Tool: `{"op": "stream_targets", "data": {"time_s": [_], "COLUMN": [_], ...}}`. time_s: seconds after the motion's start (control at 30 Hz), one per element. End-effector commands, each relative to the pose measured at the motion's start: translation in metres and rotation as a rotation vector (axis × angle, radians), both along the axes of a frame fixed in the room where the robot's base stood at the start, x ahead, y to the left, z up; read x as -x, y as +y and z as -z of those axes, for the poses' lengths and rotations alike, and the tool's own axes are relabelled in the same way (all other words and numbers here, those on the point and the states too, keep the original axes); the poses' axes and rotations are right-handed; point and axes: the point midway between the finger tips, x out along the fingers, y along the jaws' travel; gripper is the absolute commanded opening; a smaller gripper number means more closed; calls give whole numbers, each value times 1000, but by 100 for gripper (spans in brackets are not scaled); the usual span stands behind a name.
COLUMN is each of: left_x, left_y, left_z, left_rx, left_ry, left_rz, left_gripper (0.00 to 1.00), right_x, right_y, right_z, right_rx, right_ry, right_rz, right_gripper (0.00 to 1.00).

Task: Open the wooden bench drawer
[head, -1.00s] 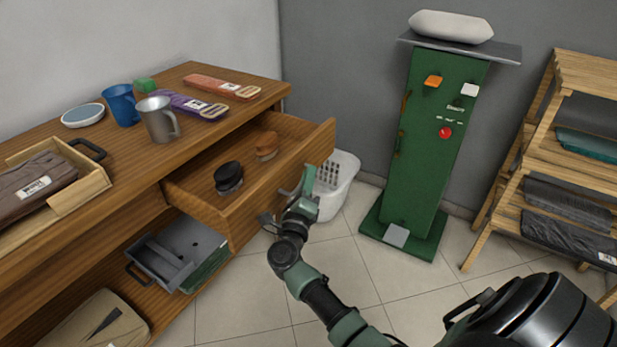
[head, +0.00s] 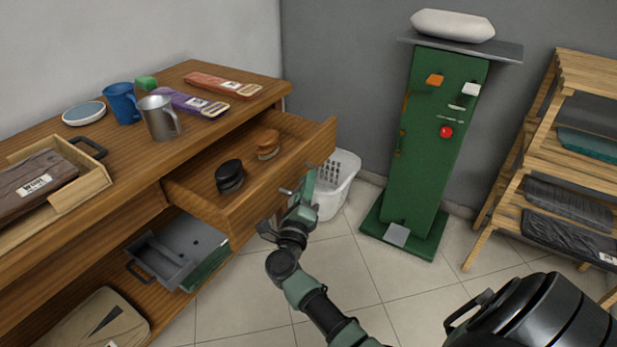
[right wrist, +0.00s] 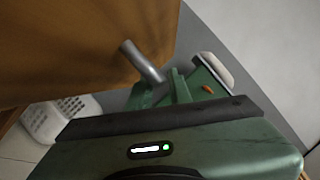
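The wooden bench (head: 95,185) stands at the left in the head view. Its drawer (head: 262,195) is pulled out, with a black-topped brush (head: 229,175) and a brown brush (head: 268,145) inside. My right gripper (head: 302,190) is at the outer face of the drawer front, beside its metal handle (head: 286,192). In the right wrist view the handle (right wrist: 142,62) sticks out from the drawer front (right wrist: 85,50) toward the green fingers (right wrist: 180,85). Whether the fingers grip it cannot be made out. My left gripper is not in view.
A white basket (head: 338,185) stands on the floor just behind my right gripper. A green pedestal (head: 430,150) stands at the back, a wooden rack (head: 500,205) at the right. Mugs, a dish and trays are on the bench top. Floor in front of the drawer is clear.

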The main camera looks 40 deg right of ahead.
Motion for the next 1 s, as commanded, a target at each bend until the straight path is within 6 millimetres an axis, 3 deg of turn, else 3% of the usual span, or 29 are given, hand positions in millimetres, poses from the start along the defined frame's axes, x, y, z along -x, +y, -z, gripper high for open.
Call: {"op": "stream_targets", "data": {"time_s": [0.33,0.57,1.0], "left_x": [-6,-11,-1], "left_y": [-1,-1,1], "left_z": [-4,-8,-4], "left_rx": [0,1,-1], "left_ry": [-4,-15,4], "left_rz": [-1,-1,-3], "left_gripper": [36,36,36], "right_x": [34,37,37], "right_y": [38,41,41], "right_z": [12,12,12], "right_rx": [-1,0,-1], "right_ry": [1,0,1], "right_rz": [-1,0,-1], "right_gripper": [20,20,20]}}
